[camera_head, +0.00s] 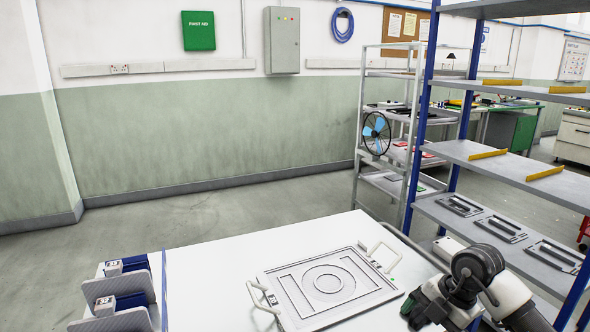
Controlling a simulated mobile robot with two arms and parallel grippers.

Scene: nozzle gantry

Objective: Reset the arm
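My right arm comes in at the lower right, with a grey elbow-like joint and white links. Its dark gripper (420,308) is low over the front right of the white table (215,270), just right of a grey plate. It looks apart from the plate's handles. Its fingers are too small and dark to tell open from shut. No held object shows. My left arm and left gripper are out of view.
The grey plate (328,285) with two handles lies on the table. Blue-and-white boxes (126,303) in grey holders stand at the table's left. A blue-posted shelf rack (512,170) stands close at right, holding dark-handled plates (501,229). Open floor (230,212) lies behind the table.

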